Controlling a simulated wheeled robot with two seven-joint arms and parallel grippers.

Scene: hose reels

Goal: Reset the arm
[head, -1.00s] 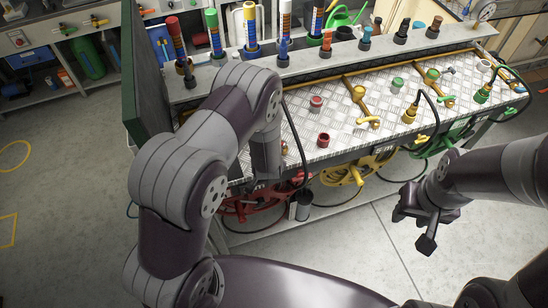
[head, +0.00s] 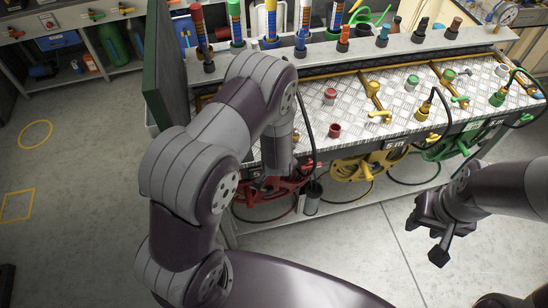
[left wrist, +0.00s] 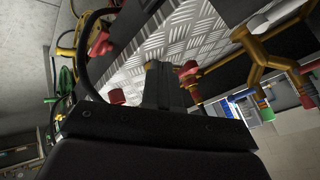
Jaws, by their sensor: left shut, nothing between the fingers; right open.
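My left arm comes in from the left in the head view, bent over the front left of the hose bench (head: 352,113). Its wrist hangs at the bench's front edge, and its fingertips are hard to make out there. In the left wrist view my left gripper (left wrist: 160,78) is shut and empty, in front of the ribbed metal bench top (left wrist: 190,40). My right gripper (head: 428,232) is open and empty, above the floor in front of the bench's right part, clear of it.
Red (head: 266,191), yellow (head: 352,168) and green (head: 450,145) hose reels sit under the bench. Valves and caps, such as a red cap (head: 334,130), stand on its top. A dark green panel (head: 166,70) closes its left end. The floor at left is free.

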